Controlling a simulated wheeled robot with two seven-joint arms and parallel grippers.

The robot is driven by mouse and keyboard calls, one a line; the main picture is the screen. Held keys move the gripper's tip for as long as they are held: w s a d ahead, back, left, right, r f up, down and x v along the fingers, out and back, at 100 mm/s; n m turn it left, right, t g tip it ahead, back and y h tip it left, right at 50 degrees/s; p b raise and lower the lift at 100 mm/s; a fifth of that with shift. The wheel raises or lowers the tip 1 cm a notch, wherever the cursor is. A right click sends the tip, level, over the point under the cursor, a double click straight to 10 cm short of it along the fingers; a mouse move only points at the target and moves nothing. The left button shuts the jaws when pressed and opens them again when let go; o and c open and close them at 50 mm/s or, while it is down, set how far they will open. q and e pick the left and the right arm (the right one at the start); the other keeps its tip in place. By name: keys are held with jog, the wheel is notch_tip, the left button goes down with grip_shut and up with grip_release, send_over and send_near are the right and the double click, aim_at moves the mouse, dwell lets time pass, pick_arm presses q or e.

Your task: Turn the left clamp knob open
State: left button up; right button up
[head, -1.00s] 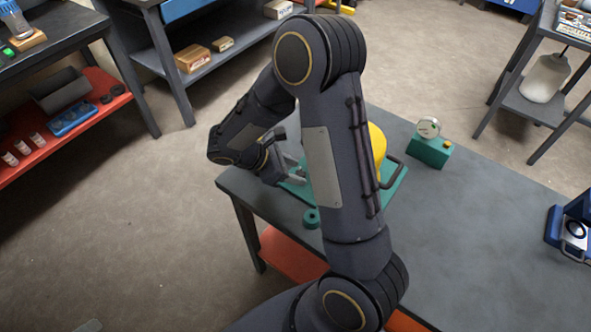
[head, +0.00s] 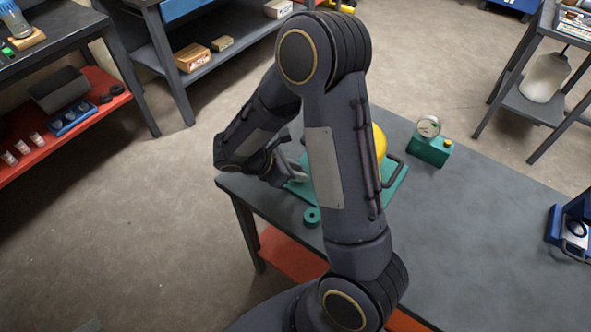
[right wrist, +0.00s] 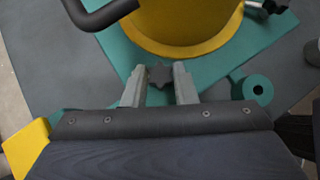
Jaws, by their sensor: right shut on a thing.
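The left clamp knob (right wrist: 160,75) is a dark, star-shaped knob at the edge of the teal base plate (right wrist: 120,50) in the right wrist view. My right gripper (right wrist: 160,82) is shut on it, one grey finger on each side. A big yellow motor body (right wrist: 190,22) stands on the plate just beyond the knob. In the head view my right arm covers much of the yellow motor (head: 379,150) and the plate (head: 393,185). My right gripper (head: 298,172) shows there at the plate's left side, and the knob is hidden. My left gripper is not in view.
A dark bar handle (right wrist: 105,15) rises near the motor. A teal ring (right wrist: 257,88) lies close to the right finger; it also shows on the table in the head view (head: 312,217). A teal gauge block (head: 429,150) stands behind.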

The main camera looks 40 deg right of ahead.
jog(key=o, duration=1)
jog(key=v, duration=0.8)
jog(key=s+a+r+m+t+y, duration=0.2)
jog(key=s+r+m+t+y, duration=0.1)
jog(key=s+m+y, duration=0.3)
jog(key=s+a+r+m+t+y, duration=0.3)
jog(key=s+r+m+y, duration=0.3)
jog(key=s+m, duration=0.3)
jog(key=shift+s+a+m+t+y, duration=0.3)
jog(key=shift+m+t, duration=0.5)
jog(key=shift+m, duration=0.3)
